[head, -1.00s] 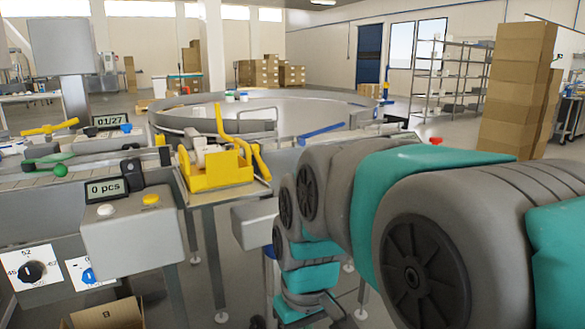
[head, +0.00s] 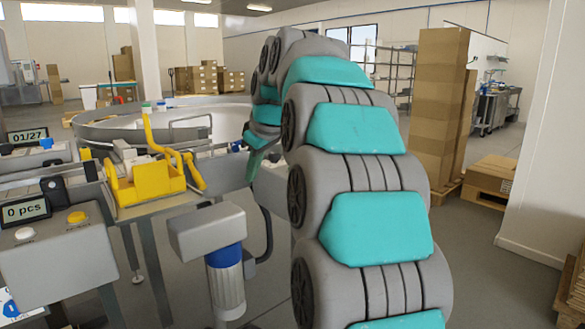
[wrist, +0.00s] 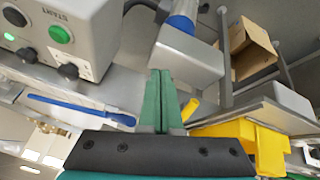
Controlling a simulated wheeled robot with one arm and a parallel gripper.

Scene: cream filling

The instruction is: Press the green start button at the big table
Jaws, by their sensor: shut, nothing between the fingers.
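The green start button (wrist: 61,33) shows at the upper left of the wrist view, on a grey box (wrist: 85,30) marked START. A dark round button and black knobs sit near it on the same box. My gripper (wrist: 161,73) has its two green fingers shut together and empty. It is to the right of the green button and apart from it. The big round table (head: 205,100) with a raised grey rim stands behind the yellow holder in the head view. I cannot make out the green button in the head view, where my arm covers part of the table's right side.
A yellow holder (head: 150,185) stands on a small stand in the head view; yellow also shows at lower right of the wrist view (wrist: 270,150). A grey counter box (head: 55,260) is at left. A blue-and-grey motor (head: 225,275) is near my arm. Stacked cartons (head: 437,110) stand at right.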

